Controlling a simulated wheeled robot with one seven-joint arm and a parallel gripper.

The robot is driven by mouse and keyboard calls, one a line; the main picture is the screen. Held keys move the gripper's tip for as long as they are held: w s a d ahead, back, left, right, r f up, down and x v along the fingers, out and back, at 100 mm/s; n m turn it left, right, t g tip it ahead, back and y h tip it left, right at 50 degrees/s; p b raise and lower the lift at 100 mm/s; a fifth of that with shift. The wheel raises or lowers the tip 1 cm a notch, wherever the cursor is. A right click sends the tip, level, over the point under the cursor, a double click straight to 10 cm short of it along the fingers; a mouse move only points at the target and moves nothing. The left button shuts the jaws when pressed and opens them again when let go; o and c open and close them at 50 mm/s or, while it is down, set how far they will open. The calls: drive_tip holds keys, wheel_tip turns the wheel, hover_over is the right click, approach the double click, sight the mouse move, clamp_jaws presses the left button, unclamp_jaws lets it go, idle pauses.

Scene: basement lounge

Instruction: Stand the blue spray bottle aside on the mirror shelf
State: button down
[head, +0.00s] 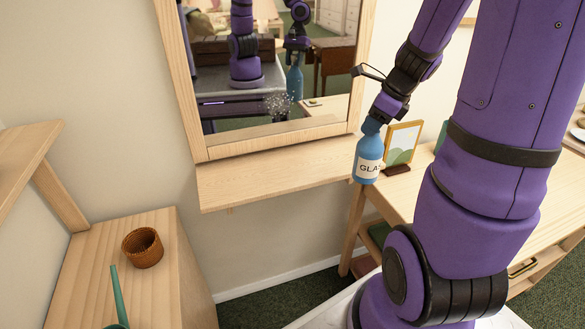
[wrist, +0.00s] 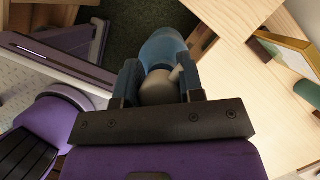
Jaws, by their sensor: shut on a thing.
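The blue spray bottle (head: 368,150) with a white label hangs nearly upright from my gripper (head: 377,117), beside the right end of the mirror shelf (head: 270,174). In the wrist view my gripper (wrist: 160,85) is shut around the top of the bottle (wrist: 163,46), with its pale spray head between the fingers. Below the bottle there is dark floor and the edge of pale wood, and the bottle looks clear of both. The shelf is a bare pale wooden board under the framed mirror (head: 250,62). Whitish specks (head: 279,104) show on the glass.
A wooden desk (head: 425,195) with a gold picture frame (head: 403,143) stands to the right, close to the bottle. A low wooden cabinet (head: 85,255) at the left bears a woven brown pot (head: 143,247) and a green-handled thing (head: 117,290). The shelf top is free.

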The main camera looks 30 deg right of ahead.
drive_tip(key=shift+w+d, duration=0.1)
drive_tip(key=shift+d, duration=0.4)
drive_tip(key=w+d+f, duration=0.2)
drive_tip(key=w+d, duration=0.1)
drive_tip(key=w, duration=0.4)
drive_tip(key=w+d+f, duration=0.3)
drive_tip(key=w+d, duration=0.1)
drive_tip(key=w, duration=0.3)
drive_tip(key=c, duration=0.7)
unclamp_jaws()
drive_tip(key=shift+s+f, duration=0.1)
drive_tip(key=shift+f, duration=0.05)
drive_tip(key=shift+c, duration=0.2)
